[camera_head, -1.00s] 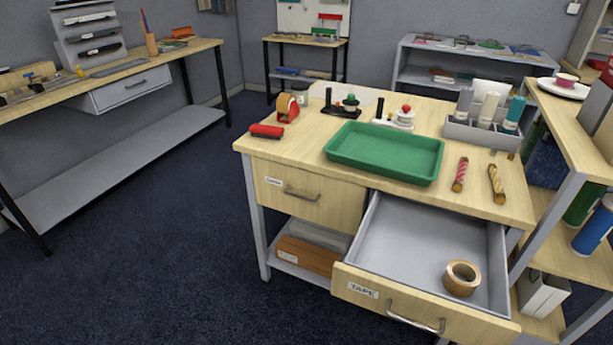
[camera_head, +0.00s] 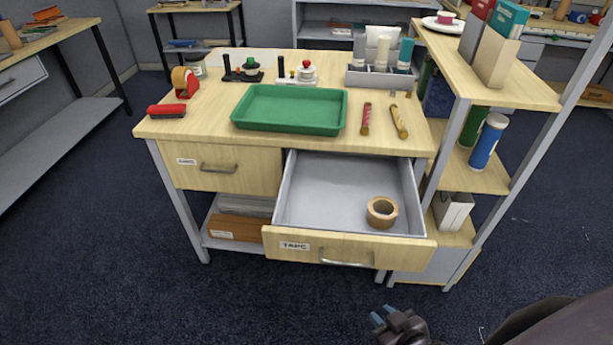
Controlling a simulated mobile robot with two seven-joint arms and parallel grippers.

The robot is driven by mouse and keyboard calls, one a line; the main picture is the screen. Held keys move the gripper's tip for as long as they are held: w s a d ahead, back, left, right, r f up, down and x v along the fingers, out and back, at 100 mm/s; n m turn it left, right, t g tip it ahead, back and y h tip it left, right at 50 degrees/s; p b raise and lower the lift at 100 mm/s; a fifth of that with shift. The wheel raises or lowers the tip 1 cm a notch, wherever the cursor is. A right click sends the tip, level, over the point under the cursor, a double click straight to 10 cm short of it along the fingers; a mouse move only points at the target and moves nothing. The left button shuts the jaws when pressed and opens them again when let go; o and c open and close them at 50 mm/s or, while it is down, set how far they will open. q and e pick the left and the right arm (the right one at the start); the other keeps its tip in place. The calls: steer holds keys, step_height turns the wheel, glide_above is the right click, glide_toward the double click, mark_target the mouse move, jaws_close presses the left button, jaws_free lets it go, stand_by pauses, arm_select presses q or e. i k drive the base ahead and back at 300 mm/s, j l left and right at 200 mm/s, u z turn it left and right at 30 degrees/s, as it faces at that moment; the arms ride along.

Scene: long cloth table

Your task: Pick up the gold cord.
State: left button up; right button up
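The gold cord (camera_head: 398,121) is a short gold twisted bundle lying near the right front of the wooden worktop (camera_head: 210,141), to the right of a red twisted bundle (camera_head: 366,118). My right gripper (camera_head: 382,315) is low at the bottom of the view, in front of the open drawer and well short of the cord. Its two blue fingertips show slightly apart, with nothing seen between them. My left gripper is not in view.
The open drawer (camera_head: 300,190), labelled TAPE, sticks out and holds a tape roll (camera_head: 381,212). A green tray (camera_head: 290,110) lies left of the cords. A grey bottle holder (camera_head: 384,80) stands behind them. A shelf unit (camera_head: 485,85) stands close on the right.

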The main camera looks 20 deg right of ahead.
mark_target(404, 133)
steer(key=z, duration=0.85)
